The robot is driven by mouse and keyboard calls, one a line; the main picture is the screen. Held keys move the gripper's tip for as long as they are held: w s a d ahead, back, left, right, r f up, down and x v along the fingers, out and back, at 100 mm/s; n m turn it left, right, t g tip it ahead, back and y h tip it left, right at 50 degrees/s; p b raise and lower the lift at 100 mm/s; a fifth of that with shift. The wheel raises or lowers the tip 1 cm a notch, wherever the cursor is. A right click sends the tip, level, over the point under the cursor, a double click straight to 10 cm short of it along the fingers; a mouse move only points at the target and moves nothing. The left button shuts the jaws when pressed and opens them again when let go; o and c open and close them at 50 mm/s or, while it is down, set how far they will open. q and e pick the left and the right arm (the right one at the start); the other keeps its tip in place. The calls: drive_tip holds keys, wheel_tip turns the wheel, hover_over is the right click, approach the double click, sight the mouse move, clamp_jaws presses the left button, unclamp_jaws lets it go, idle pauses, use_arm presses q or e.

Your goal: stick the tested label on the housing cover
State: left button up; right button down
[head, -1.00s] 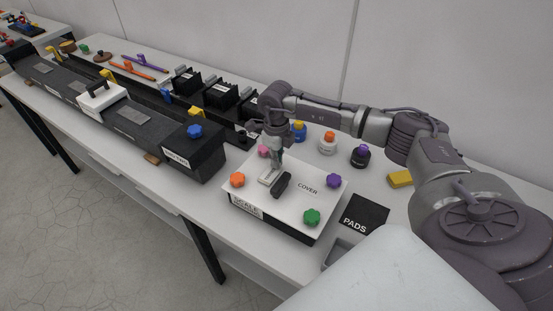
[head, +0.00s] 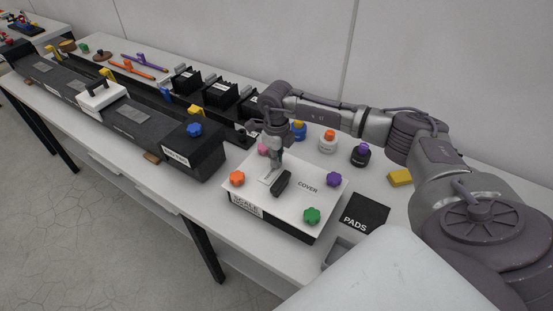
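The housing cover (head: 297,205) is the white top of the box on the bench, marked COVER, with a black handle (head: 281,183) and several coloured knobs. A small pale label (head: 267,181) shows on the cover left of the handle, faint and partly under my fingers; its text cannot be read. My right gripper (head: 272,172) points down at this label from above, fingertips at or just over the cover. Whether its fingers are shut on the label is too small to tell. My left gripper is not in view.
Orange (head: 237,179), purple (head: 334,180) and green (head: 312,215) knobs stand up at the cover's corners. Small bottles (head: 328,142) stand behind it. A black PADS mat (head: 364,213) and a yellow block (head: 400,177) lie to the right.

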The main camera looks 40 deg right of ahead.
drive_tip(key=shift+f, duration=0.15)
drive_tip(key=c, duration=1.2)
unclamp_jaws()
drive_tip(key=shift+c, duration=0.2)
wheel_tip(320, 180, up, 12)
